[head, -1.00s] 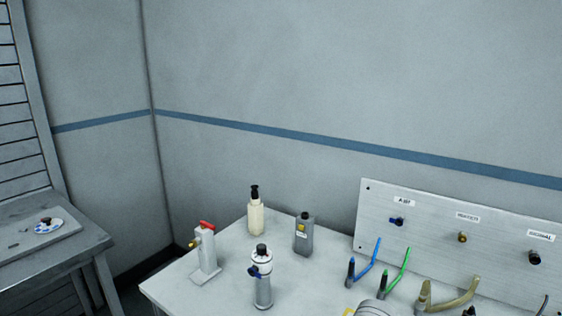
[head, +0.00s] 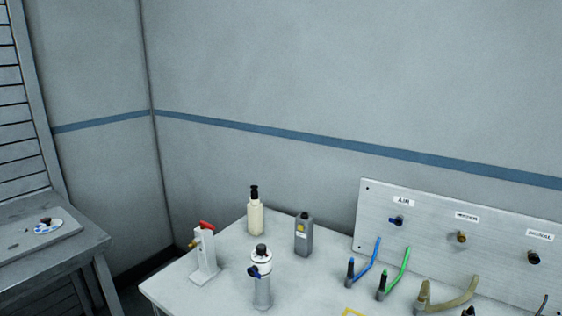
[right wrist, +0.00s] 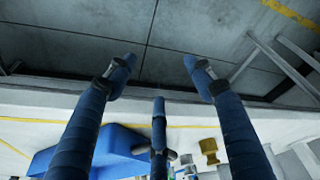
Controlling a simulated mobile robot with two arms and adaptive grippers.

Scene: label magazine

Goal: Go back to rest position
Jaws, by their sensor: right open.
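My right gripper (right wrist: 160,76) shows in the right wrist view with its blue fingers spread apart. It is open, with nothing between its fingertips. Neither gripper shows in the head view, and my left gripper is in no view. The bench (head: 200,292) fills the lower middle and right of the head view.
On the bench stand a red-topped device (head: 205,255), a cream pump bottle (head: 255,216), a grey bottle (head: 304,236) and a white cylinder (head: 262,282). Coloured hoses (head: 367,262) lie before a labelled panel (head: 440,232). A side table (head: 75,252) holds a plate (head: 48,227).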

